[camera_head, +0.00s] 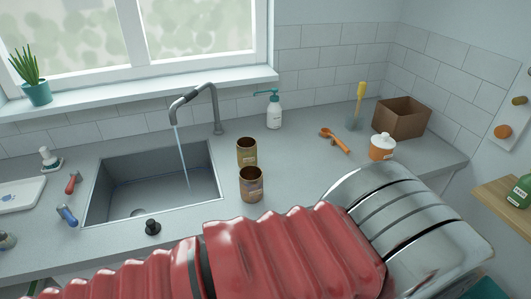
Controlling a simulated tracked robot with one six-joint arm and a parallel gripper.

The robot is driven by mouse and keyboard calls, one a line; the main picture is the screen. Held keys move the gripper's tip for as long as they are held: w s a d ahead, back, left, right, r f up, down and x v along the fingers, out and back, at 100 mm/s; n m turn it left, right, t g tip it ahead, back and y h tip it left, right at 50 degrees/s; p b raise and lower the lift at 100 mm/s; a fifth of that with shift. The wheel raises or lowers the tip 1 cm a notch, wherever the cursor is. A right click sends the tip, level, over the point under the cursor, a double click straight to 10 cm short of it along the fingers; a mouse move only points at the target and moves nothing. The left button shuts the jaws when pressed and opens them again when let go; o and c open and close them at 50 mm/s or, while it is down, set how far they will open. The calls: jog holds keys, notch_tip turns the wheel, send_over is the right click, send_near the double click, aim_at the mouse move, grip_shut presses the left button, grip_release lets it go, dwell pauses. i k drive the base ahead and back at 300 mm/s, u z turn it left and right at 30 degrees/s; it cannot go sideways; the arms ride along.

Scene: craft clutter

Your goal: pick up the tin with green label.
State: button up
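Two open tins stand upright on the grey counter, just right of the sink. The rear tin (247,154) has an olive, greenish-yellow label. The front tin (251,186) has a brownish label with a pinkish patch. They stand close together, the front one nearer to me and slightly right; I cannot tell whether they touch. My arm, with a red ribbed sleeve and a metal section, crosses the foreground below the tins. My gripper's fingers do not show.
The sink (103,190) lies left of the tins, with water running from the tap (215,108). A soap bottle (274,112) stands behind them. A cardboard box (402,120), a white-and-orange jar (382,148) and an orange tool (334,139) are to the right. A black knob (152,227) is front left.

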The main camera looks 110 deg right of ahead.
aim_at(247, 146)
jog(key=k, duration=0.9)
jog(key=z, duration=0.45)
